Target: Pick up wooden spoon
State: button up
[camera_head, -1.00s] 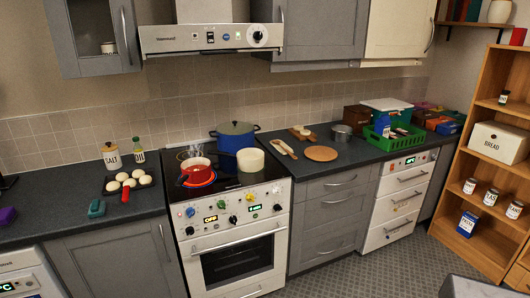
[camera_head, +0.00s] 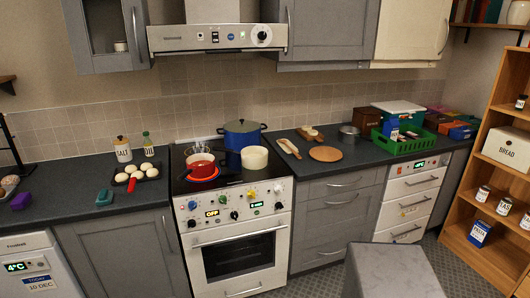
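A long wooden utensil (camera_head: 289,148), which looks like the wooden spoon, lies on the dark counter just right of the stove. A second light wooden piece (camera_head: 310,133) lies behind it, with something small on it. A round wooden board (camera_head: 325,154) lies to their right, apart from the utensil. The utensil is small in the picture, so its bowl and handle are hard to tell apart. My gripper is not in view.
The stove carries a red pan (camera_head: 201,166) on a glowing ring, a blue pot (camera_head: 242,134) and a cream pot (camera_head: 254,158). A green crate (camera_head: 405,147) stands farther right. A grey block (camera_head: 394,270) rises at the bottom, before the drawers.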

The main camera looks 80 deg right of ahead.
aim_at(283, 141)
jog(key=u, duration=0.7)
jog(key=k, duration=2.45)
jog(key=z, duration=0.8)
